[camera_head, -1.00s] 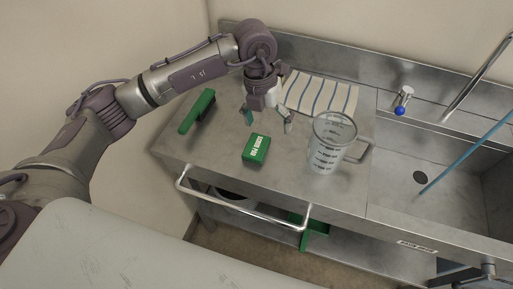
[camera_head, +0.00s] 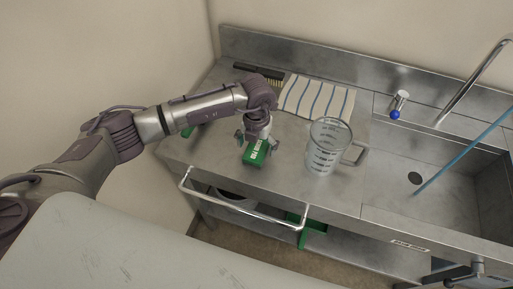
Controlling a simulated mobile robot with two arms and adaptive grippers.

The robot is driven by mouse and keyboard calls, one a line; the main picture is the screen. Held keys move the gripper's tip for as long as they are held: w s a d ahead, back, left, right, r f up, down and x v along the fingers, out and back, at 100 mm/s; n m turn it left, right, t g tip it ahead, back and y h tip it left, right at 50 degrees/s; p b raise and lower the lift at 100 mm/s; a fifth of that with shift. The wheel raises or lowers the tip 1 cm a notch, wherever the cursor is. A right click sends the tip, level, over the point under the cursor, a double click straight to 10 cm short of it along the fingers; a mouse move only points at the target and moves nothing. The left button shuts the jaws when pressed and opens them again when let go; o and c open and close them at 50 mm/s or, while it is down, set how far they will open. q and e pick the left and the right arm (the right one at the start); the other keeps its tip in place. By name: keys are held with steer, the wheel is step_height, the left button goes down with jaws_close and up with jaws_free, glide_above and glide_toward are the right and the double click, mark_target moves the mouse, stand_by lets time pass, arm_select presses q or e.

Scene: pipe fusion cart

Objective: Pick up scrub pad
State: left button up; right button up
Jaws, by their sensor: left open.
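The scrub pad (camera_head: 255,153) is a small green block with white lettering, lying on the steel counter (camera_head: 215,150) left of the measuring jug. My left gripper (camera_head: 256,143) is over it, pointing down. Its fingers are open, one at each side of the pad's far part. The gripper covers part of the pad's far end. I cannot tell whether the fingers touch the pad. My right gripper is not in view.
A clear measuring jug (camera_head: 323,148) stands just right of the pad. A striped cloth (camera_head: 316,97) and a dark brush (camera_head: 258,71) lie behind. A green-handled brush (camera_head: 187,132) is mostly hidden by my arm. A sink (camera_head: 435,190) is at right, a rail (camera_head: 240,213) in front.

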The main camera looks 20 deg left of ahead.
mark_target(257, 149)
arm_select(q)
steer(key=shift+f, duration=1)
steer(key=shift+c, duration=0.2)
steer(key=c, duration=1.2)
step_height(257, 149, up, 9)
steer(key=b, duration=0.2)
steer(key=shift+b, duration=0.3)
steer(key=shift+r, duration=0.55)
